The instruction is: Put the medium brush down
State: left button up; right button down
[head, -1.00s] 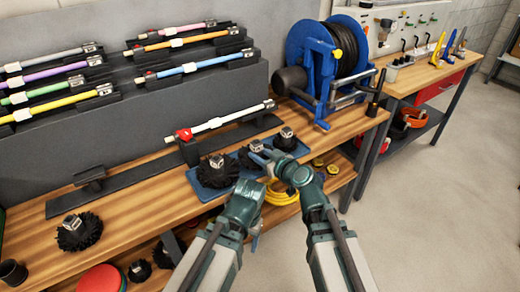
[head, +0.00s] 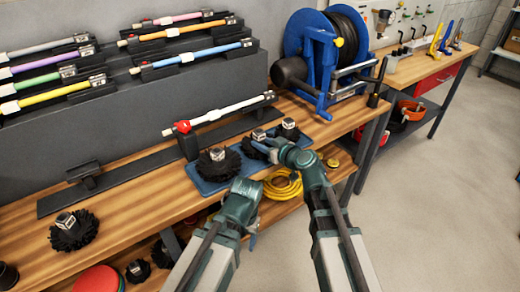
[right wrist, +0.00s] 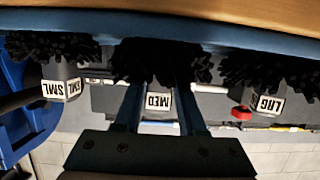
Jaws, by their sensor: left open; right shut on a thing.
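The medium brush (head: 257,136), with black bristles and a grey block top, is at the middle of a blue mat (head: 205,186) on the workbench. In the right wrist view, which looks upside down, its label reads MED (right wrist: 158,101). My right gripper (head: 270,148) is shut on its block, and its bristles (right wrist: 160,62) appear to meet the mat. The large brush (head: 218,162) stands to its left and the small brush (head: 288,129) to its right. My left gripper (head: 252,239) is open and empty, low in front of the bench.
A rod with a red end (head: 225,113) lies on a dark rack behind the mat. A blue hose reel (head: 310,60) stands at the back right. Another black brush (head: 72,232) is on the bench at left. Bare wood lies between it and the mat.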

jog(key=shift+f, duration=0.2)
pick_arm(q)
jog(key=shift+f, duration=0.15)
pick_arm(e)
jog(key=shift+d+r, duration=0.1)
pick_arm(q)
jog(key=shift+f, duration=0.1)
pick_arm(e)
jog(key=shift+f, duration=0.25)
jog(key=shift+c, duration=2.4)
grip_release()
jog(key=shift+r, duration=0.1)
